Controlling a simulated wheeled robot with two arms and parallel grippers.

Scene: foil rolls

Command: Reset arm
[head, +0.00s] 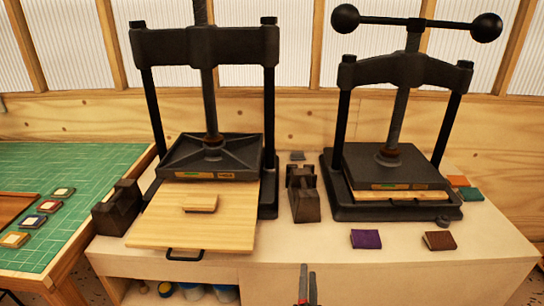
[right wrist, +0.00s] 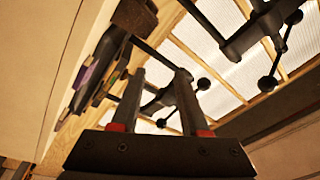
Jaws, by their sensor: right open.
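My right gripper (head: 307,284) shows at the bottom edge of the head view, in front of the workbench and below its top. In the right wrist view its two dark fingers (right wrist: 160,74) stand apart with nothing between them. The gripper is open and empty. My left gripper cannot be made out in the head view; a small dark shape in the bottom left corner is too cut off to identify.
Two black screw presses (head: 212,150) (head: 392,165) stand on the pale bench (head: 290,245). A wooden board (head: 155,225) with a small block (head: 200,203) juts from the left press. Purple (head: 366,239) and brown (head: 439,240) pieces lie near the front edge. A green mat (head: 75,160) is left.

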